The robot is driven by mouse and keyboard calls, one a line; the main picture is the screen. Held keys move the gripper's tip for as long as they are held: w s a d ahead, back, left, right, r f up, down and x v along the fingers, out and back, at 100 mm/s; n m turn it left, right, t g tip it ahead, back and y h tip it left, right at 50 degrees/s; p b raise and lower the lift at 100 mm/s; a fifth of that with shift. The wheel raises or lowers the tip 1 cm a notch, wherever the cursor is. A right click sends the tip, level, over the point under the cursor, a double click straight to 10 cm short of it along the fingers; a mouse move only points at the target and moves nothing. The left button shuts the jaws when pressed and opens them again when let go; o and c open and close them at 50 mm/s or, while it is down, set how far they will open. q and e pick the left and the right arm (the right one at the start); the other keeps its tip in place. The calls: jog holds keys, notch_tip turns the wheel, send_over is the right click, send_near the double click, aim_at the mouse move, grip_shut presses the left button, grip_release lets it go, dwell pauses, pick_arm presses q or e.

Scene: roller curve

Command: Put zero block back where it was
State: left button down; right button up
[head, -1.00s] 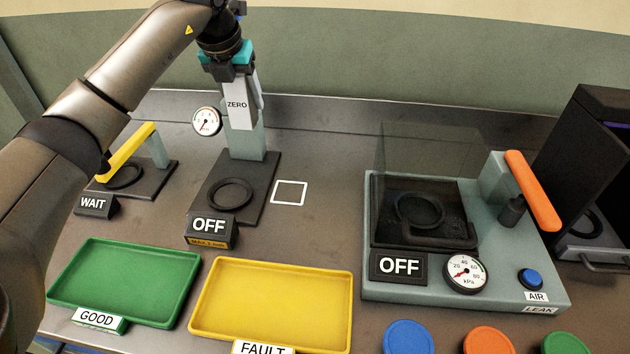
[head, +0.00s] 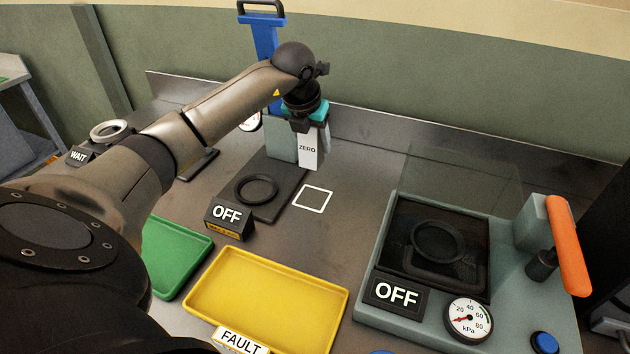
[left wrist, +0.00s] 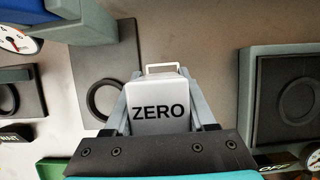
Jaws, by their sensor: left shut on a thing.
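The zero block (head: 309,152) is a white and grey block with ZERO on its face. My left gripper (head: 307,125) is shut on it and holds it upright, pointing down. In the head view it hangs behind the white square outline (head: 313,199) on the table, right of the dark base plate of the OFF station (head: 260,190). The left wrist view shows the block (left wrist: 158,105) between the fingers, with part of a white outline (left wrist: 162,67) just beyond its edge. The gap between block and table is hard to judge. My right gripper is not in view.
A grey post and a blue lever (head: 265,40) stand behind the block. The yellow FAULT tray (head: 205,318) and green GOOD tray (head: 165,285) lie in front. The LEAK station with its orange handle (head: 566,245) is at the right. The table around the outline is clear.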

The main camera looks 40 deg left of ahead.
aim_at(308, 160)
pick_arm(q)
notch_tip(308, 160, down, 10)
jog(key=shift+w+f+b, duration=0.1)
jog(key=shift+f+b, duration=0.15)
jog(key=shift+b, duration=0.1)
jog(key=c, duration=0.7)
grip_release()
jog(key=shift+f, duration=0.25)
jog(key=o, duration=0.5)
jog(key=shift+r, duration=0.1)
jog(key=shift+d+r, duration=0.1)
jog(key=shift+r, duration=0.35)
jog(key=v, duration=1.1)
jog(key=shift+s+r+p, duration=0.15)
jog(key=shift+s+p, duration=0.2)
jog(key=shift+p, duration=0.05)
